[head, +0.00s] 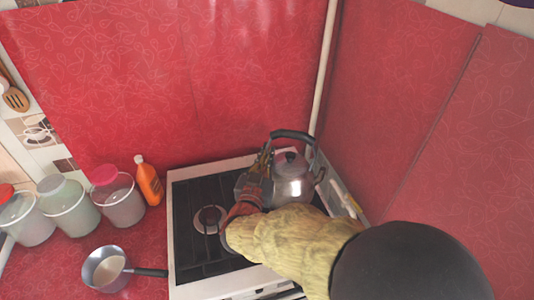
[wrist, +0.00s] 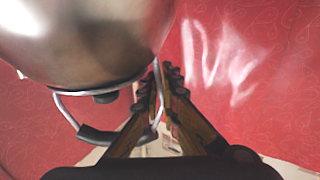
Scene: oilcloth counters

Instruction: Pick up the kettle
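The silver kettle (head: 293,180) stands on the stove at its back right, with a dark lid knob and a raised black-gripped handle. In the wrist view the kettle's shiny body (wrist: 85,45) fills the upper left, and its wire handle with the black grip (wrist: 98,136) hangs below. My gripper (head: 265,155) is at the kettle's left side, by the handle. In the wrist view the fingertips of my gripper (wrist: 164,75) are nearly together, with one side of the handle wire between the fingers. The exact contact is partly hidden.
The stove (head: 190,262) has a bare burner (head: 209,218) left of my arm. A small saucepan (head: 105,269), an orange bottle (head: 149,182) and several lidded jars (head: 68,203) stand to the left. Red walls (head: 240,80) close off the back and right.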

